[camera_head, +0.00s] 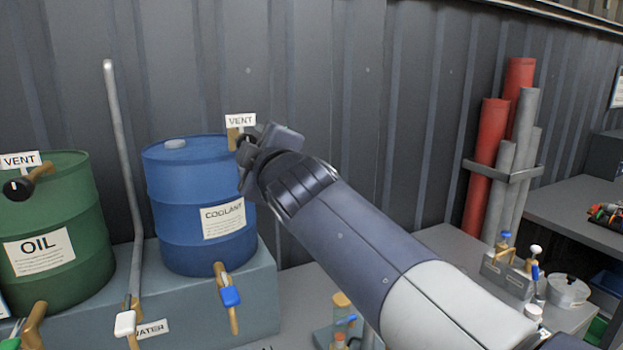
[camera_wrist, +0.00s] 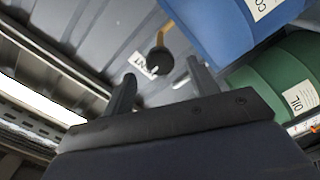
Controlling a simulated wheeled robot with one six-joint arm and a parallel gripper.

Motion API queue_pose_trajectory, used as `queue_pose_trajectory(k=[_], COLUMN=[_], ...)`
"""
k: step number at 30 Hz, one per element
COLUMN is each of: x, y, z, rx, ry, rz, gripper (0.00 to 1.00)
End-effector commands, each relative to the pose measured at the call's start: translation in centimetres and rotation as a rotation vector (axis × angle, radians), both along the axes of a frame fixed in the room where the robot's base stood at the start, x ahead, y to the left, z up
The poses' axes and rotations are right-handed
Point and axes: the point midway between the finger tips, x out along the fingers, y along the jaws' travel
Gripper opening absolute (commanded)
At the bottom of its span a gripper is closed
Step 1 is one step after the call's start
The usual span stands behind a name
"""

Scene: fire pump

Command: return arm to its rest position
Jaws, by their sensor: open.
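My arm reaches from the lower right of the head view up to the blue coolant drum (camera_head: 203,185). My gripper (camera_wrist: 161,84) is open, and no object shows held in it. In the wrist view its two dark fingers stand apart, with the black vent knob (camera_wrist: 159,61) of the coolant drum beyond and between them. Whether the fingers touch the knob cannot be told. In the head view my gripper is at the drum's upper right edge, beside the VENT label (camera_head: 241,120), and hides most of the knob.
A green oil drum (camera_head: 75,220) with its own vent knob (camera_head: 18,188) stands left. A grey pipe (camera_head: 122,160) rises between the drums. Red and grey tubes (camera_head: 487,165) lean on the right wall. Brass valves (camera_head: 510,255) stand on the bench. The corrugated wall is close behind.

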Motion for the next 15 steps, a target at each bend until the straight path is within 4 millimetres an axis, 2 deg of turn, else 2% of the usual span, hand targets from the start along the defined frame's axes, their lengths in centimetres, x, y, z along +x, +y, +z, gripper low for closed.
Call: queue_pose_trajectory(k=[6,15], x=[2.8,4.6], y=[1.4,2.2], z=[0.0,0.0], rx=[-0.001,0.0], ry=[0.001,0.0], rz=[0.0,0.001], gripper=[0.56,0.56])
